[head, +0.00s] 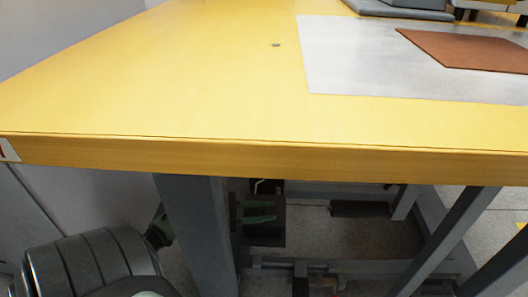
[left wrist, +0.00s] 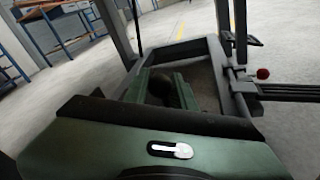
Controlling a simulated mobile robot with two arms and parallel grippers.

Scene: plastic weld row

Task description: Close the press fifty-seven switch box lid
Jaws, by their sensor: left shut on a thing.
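A dark box-like thing (head: 266,237), which I take for the switch box with its lid, is under the table, right of the front leg. My left gripper (head: 258,212) has green fingers and lies against it. In the left wrist view the green fingers (left wrist: 165,82) reach forward from the green body and are shut on a dark piece, seemingly the lid. The fingers hide much of it, and how far the lid stands open cannot be told. My right gripper is in neither view.
A yellow table top (head: 150,95) overhangs the box. A thick grey leg (head: 197,225) stands close to my left arm. Grey frame bars (head: 455,225) are to the right. A red knob (left wrist: 263,73) shows beside dark rails. A blue bench (left wrist: 60,30) is far off.

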